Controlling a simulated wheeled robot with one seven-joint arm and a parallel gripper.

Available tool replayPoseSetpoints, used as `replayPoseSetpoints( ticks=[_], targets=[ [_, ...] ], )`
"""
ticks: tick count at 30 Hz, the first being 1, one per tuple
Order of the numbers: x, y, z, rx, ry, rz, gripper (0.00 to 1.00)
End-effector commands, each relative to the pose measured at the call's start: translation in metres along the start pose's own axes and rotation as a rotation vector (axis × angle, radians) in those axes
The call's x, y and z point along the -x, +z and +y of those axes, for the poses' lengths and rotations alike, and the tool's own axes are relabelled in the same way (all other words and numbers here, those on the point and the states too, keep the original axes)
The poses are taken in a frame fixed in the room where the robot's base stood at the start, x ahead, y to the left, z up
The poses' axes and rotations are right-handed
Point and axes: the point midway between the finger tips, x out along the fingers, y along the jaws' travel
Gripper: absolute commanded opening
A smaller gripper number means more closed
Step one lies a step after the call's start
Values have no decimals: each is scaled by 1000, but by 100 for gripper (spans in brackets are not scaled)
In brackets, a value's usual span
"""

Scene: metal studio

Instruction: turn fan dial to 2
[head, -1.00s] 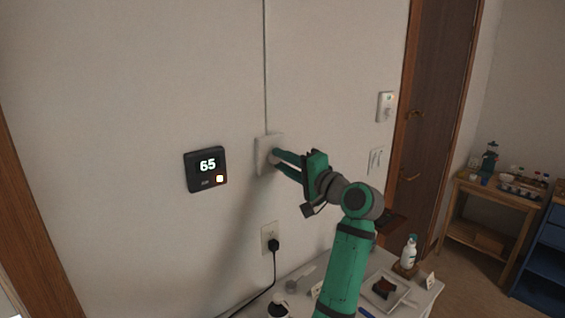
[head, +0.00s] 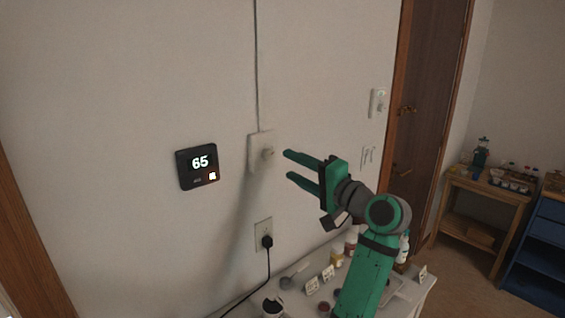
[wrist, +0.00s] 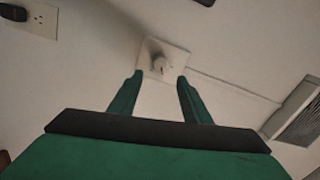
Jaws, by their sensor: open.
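The fan dial (head: 268,153) is a small pale knob on a white square wall plate (head: 256,146), with a thin conduit running up from it. In the wrist view the dial (wrist: 158,65) and its plate (wrist: 174,56) lie ahead, beyond and between the fingertips. The dial's markings are too small to read. My gripper (head: 288,164) is open and empty, just right of the dial and apart from it. My two green fingers also show in the wrist view (wrist: 160,77).
A black thermostat (head: 197,166) reading 65 hangs left of the dial plate. An outlet (head: 263,235) with a black plug sits below. A table (head: 413,300) with bottles and cards stands under my arm. A switch plate (head: 378,102) is at right, beside the wooden door (head: 428,95).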

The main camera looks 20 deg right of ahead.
Motion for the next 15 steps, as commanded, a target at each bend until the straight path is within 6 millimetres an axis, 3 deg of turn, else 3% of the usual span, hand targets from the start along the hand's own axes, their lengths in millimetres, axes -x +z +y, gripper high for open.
replayPoseSetpoints(
  ticks=[6,15],
  targets=[
    [27,0,0,0,0,1,44],
    [34,0,0,0,0,0,44]
  ],
)
